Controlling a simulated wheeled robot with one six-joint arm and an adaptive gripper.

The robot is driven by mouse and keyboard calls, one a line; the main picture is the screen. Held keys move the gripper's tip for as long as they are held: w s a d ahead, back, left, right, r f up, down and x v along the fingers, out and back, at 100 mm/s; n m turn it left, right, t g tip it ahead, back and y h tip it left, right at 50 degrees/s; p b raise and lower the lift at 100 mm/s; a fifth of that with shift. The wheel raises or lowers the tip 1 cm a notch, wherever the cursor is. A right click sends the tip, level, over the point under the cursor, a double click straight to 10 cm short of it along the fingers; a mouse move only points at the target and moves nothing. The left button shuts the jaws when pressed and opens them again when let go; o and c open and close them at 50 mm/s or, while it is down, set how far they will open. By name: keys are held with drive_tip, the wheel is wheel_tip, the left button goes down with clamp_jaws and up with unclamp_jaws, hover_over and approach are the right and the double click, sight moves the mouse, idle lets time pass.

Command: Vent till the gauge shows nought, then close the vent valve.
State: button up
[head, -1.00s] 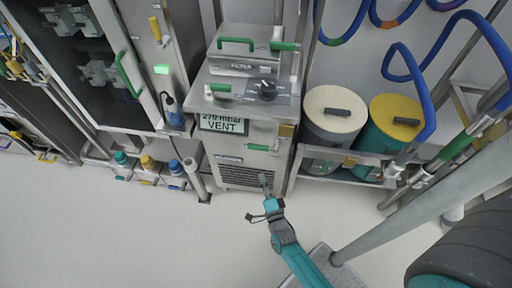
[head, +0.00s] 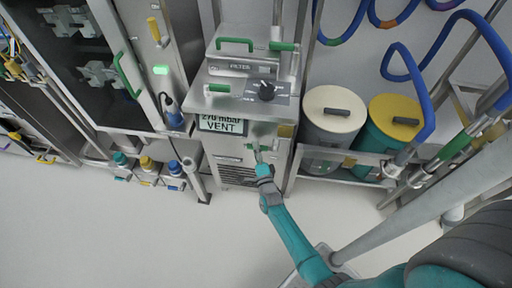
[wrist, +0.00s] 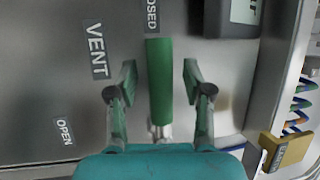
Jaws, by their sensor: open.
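The gauge display (head: 222,124) on the steel cabinet reads about 270 mbar, with VENT below it. The vent valve's green lever (wrist: 159,80) stands between my fingers in the wrist view, its tip near a label ending in "OSED". The OPEN label (wrist: 65,131) is off to the left, beside the VENT label (wrist: 96,51). My gripper (wrist: 155,82) is open, one finger on each side of the lever, with gaps showing. In the head view my gripper (head: 257,152) is at the cabinet front, below the display, and partly hides the lever.
A brass-coloured block (wrist: 285,151) is right of my gripper. Two lidded drums (head: 334,110) stand to the right. The floor (head: 120,235) in front is clear.

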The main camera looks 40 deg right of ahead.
drive_tip(key=shift+w+d+r, duration=0.1)
drive_tip(key=shift+w+d, duration=0.1)
drive_tip(key=shift+w, duration=0.15)
clamp_jaws()
drive_tip(key=shift+s, duration=0.1)
